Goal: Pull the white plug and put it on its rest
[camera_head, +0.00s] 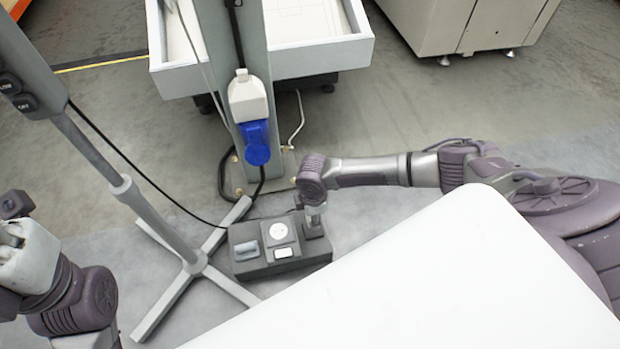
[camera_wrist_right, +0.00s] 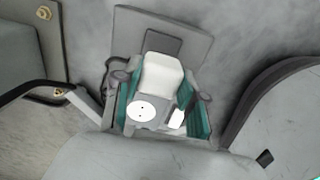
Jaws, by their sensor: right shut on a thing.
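My right gripper (camera_head: 315,222) points down at the right end of a dark grey box (camera_head: 252,268) on the floor. In the right wrist view its teal finger pads (camera_wrist_right: 165,103) are shut on the white plug (camera_wrist_right: 163,72). The plug is hidden in the head view. A white round socket face (camera_head: 280,231) on the box is uncovered; it also shows in the right wrist view (camera_wrist_right: 145,110), with small dark holes. I cannot tell whether the plug touches the box. My left arm is at the left edge; its gripper is not clearly seen.
A post carries a white housing (camera_head: 248,97) with a blue connector (camera_head: 255,143) below it. A grey stand (camera_head: 150,210) with spread feet is left of the box. Cables run across the floor. A white surface (camera_head: 420,285) fills the lower right.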

